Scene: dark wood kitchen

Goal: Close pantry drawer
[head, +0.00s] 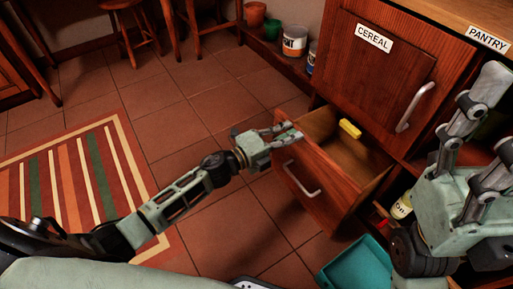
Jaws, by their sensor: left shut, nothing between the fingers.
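The open drawer (322,190) sticks out low from the dark wood pantry cabinet, with a metal bar handle (301,180) on its front. A small yellow item (350,128) lies inside it toward the back. My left gripper (293,133) is shut and empty at the upper left corner of the drawer front; I cannot tell whether it touches. My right gripper (484,90) is raised at the right edge, in front of the cabinet. Its fingertips do not show clearly enough to tell their state. A "PANTRY" label (488,39) is on the top edge.
Above the drawer is a closed "CEREAL" door (374,65) with a metal handle (415,107). A teal bin (357,266) stands on the floor below right of the drawer. A bottle (401,207) is on a low shelf. Cans (294,40) stand behind. Tiled floor is clear at left, beside a striped rug (75,180).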

